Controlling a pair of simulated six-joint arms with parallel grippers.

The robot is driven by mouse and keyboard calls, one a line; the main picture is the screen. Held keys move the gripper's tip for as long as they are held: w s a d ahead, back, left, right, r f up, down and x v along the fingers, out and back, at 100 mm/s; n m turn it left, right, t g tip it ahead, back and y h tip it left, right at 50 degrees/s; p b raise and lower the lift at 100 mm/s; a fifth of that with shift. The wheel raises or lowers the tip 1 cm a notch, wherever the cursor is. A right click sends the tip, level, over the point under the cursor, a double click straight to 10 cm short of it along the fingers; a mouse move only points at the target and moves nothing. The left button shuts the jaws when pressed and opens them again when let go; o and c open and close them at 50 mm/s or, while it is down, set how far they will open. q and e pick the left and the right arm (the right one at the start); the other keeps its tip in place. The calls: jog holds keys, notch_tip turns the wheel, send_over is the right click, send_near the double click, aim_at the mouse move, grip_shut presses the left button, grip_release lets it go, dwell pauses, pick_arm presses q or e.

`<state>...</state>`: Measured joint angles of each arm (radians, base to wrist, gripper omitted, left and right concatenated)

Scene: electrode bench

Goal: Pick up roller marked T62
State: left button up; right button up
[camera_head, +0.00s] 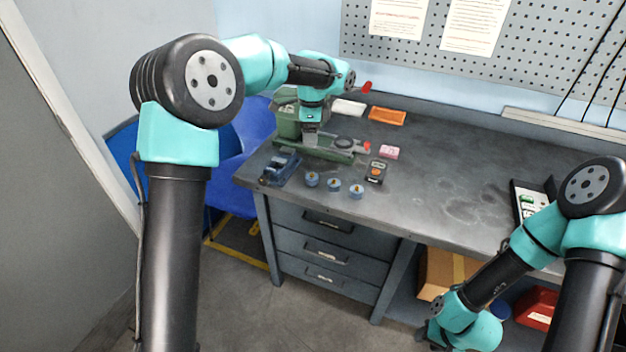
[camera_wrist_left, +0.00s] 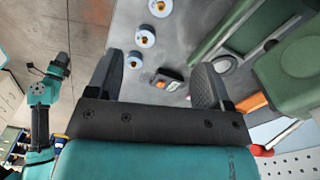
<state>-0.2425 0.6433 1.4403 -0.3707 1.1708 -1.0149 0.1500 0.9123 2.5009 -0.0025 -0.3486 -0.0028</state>
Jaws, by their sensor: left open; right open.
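Three small blue rollers with pale tops and amber centres stand in a row near the bench's front edge: a left one (camera_head: 312,179), a middle one (camera_head: 334,185) and a right one (camera_head: 357,191). Their markings are too small to read, so I cannot tell which is T62. In the left wrist view they show at the top (camera_wrist_left: 160,8), (camera_wrist_left: 145,38) and (camera_wrist_left: 134,60). My left gripper (camera_head: 310,132) is above the green machine, behind the rollers; its fingers (camera_wrist_left: 160,75) are apart and empty. My right gripper (camera_head: 432,334) is low in front of the bench, away from the rollers, its fingers hard to see.
A black device with an orange button (camera_head: 376,171) and a pink block (camera_head: 389,152) are close behind. An orange tray (camera_head: 387,116) lies at the back. The bench's middle is clear.

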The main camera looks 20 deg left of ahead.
pick_arm(q)
send_near(312, 174)
jog(key=f, duration=0.5)
jog(key=shift+s+f, duration=0.2)
jog(key=shift+f, duration=0.1)
jog(key=shift+w+f, duration=0.1)
jog(key=shift+f, duration=2.4)
jog(key=shift+c, duration=0.4)
jog(key=c, duration=1)
jog(key=shift+o, duration=0.2)
jog(key=shift+r, duration=0.1)
jog(key=shift+r, duration=1.3)
jog(key=s+d, duration=0.1)
jog(key=s, duration=0.4)
jog(key=s+d+r, duration=0.1)
jog(key=s+d, duration=0.1)
jog(key=s, duration=0.3)
jog(key=s+d+r, duration=0.1)
jog(key=s, duration=0.4)
jog(key=shift+s+d+r, duration=0.1)
jog(key=shift+s+d, duration=0.1)
jog(key=shift+d, duration=0.05)
